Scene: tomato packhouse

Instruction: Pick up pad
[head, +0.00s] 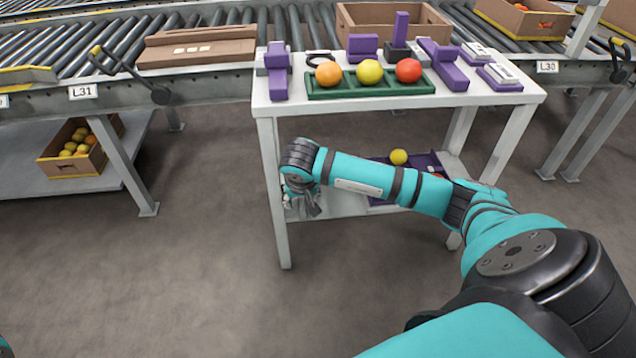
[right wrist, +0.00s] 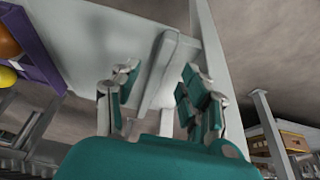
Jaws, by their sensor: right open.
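A pale grey, flat, elongated piece (right wrist: 158,75), which looks like the pad, lies between the open fingers of my right gripper (right wrist: 160,100) in the right wrist view. I cannot tell whether the fingers touch it. In the head view my right gripper (head: 303,207) points down at the left end of the white table's lower shelf (head: 345,207). My own wrist and arm hide most of that spot, and the piece cannot be made out there. My left gripper is out of view.
The table top (head: 290,105) holds a green tray (head: 345,92) with three round fruits, several purple blocks and white-topped boxes. A purple tray (head: 432,160) with fruit sits on the lower shelf. A roller conveyor (head: 110,45) runs behind. The floor at left front is clear.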

